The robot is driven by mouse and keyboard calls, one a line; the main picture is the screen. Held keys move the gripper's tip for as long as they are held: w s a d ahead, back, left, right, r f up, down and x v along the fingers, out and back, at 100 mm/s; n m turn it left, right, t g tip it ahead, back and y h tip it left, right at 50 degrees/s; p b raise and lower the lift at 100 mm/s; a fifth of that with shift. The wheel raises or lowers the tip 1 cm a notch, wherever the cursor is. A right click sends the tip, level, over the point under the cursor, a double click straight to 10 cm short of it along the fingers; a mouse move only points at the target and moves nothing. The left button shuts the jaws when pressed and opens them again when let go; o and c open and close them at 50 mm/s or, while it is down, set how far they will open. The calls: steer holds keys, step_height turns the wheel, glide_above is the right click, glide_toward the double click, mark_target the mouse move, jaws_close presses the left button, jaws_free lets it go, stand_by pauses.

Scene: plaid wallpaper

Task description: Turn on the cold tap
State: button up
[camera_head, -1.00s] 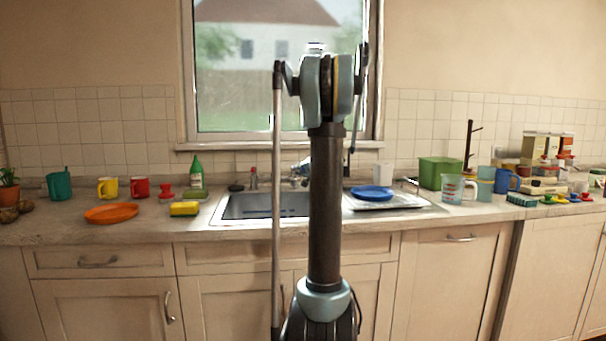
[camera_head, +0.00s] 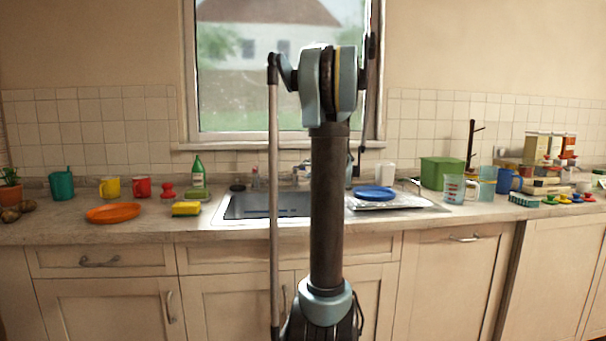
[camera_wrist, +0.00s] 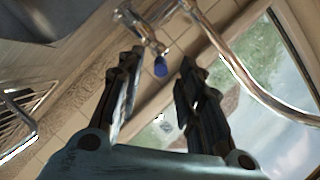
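In the wrist view the chrome tap body (camera_wrist: 143,28) lies beyond my fingertips, with a blue-ended knob (camera_wrist: 160,67), likely the cold tap. My gripper (camera_wrist: 157,70) is open, its two dark fingers apart, one on each side of the blue end in the picture. I cannot tell whether either finger touches it. The curved chrome spout (camera_wrist: 250,85) passes to the right of the fingers. In the head view my arm hides the gripper and most of the tap behind the sink (camera_head: 232,208).
A blue plate (camera_head: 374,193) lies on the drainer right of the sink. A green bottle (camera_head: 198,174) and yellow sponge (camera_head: 186,209) stand left of it. The window (camera_head: 225,100) is close behind the tap. The counter front by the sink is clear.

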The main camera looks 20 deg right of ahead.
steer(key=v, duration=0.6)
steer(key=shift+s, duration=0.3)
steer(key=shift+d, duration=0.15)
